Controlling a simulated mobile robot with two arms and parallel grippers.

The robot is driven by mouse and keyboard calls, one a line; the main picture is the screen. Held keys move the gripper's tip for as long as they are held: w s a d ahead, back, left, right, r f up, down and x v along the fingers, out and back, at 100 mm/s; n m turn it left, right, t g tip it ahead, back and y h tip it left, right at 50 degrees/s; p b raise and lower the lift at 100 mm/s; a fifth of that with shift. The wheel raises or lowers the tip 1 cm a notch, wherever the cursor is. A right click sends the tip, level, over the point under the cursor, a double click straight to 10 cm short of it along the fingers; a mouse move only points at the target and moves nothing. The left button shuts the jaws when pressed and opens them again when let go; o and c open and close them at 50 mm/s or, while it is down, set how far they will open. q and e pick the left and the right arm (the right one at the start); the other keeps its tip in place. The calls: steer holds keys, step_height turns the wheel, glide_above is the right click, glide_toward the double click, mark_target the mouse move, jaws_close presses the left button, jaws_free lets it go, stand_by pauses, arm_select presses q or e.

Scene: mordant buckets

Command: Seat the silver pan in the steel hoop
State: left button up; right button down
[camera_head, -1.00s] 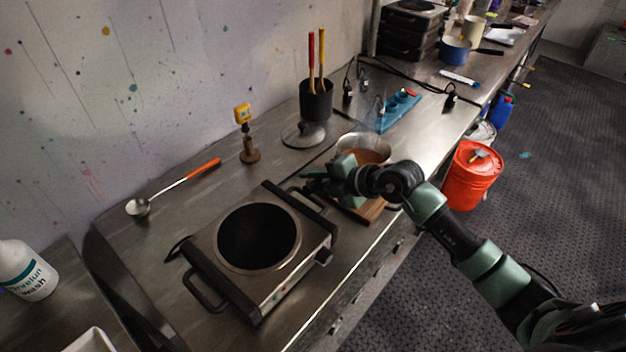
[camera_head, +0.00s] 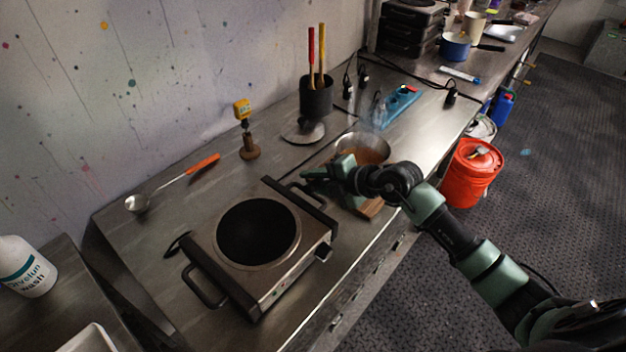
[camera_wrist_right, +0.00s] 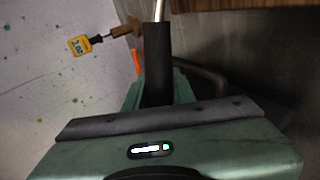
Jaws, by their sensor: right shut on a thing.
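The silver pan (camera_head: 379,143) holds brown liquid and stands at the wooden board (camera_head: 371,208), partly hidden behind my right gripper. My right gripper (camera_head: 318,174) is shut on its dark handle; in the right wrist view the black handle (camera_wrist_right: 157,62) lies between the fingers, with a silver rod beyond it. The pan's bowl is outside that view. Whether the pan touches the board is hidden. The steel hoop appears to be the metal ring (camera_head: 298,246) around the dark round plate of the hot plate (camera_head: 283,285), empty, left of the gripper. My left gripper is not in view.
A ladle (camera_head: 138,202) with an orange handle, a yellow gauge (camera_head: 242,109) on a wooden stand, a lid (camera_head: 304,133) and a dark utensil pot (camera_head: 316,97) stand along the wall. An orange bucket (camera_head: 474,172) is on the floor.

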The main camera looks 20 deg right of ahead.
mark_target(326, 181)
steer(key=shift+r, duration=0.1)
steer(key=c, duration=1.1)
jaws_free()
steer(key=shift+s+f, duration=0.2)
steer(key=shift+f, duration=0.15)
steer(key=b+v, duration=0.1)
steer(key=v, duration=0.6)
steer(key=shift+w+r+b, duration=0.1)
steer(key=shift+r+b, duration=0.05)
steer(key=shift+b, duration=0.15)
steer(key=shift+s+d+r, duration=0.2)
steer(key=shift+s+r, duration=0.05)
steer(key=shift+r, duration=0.1)
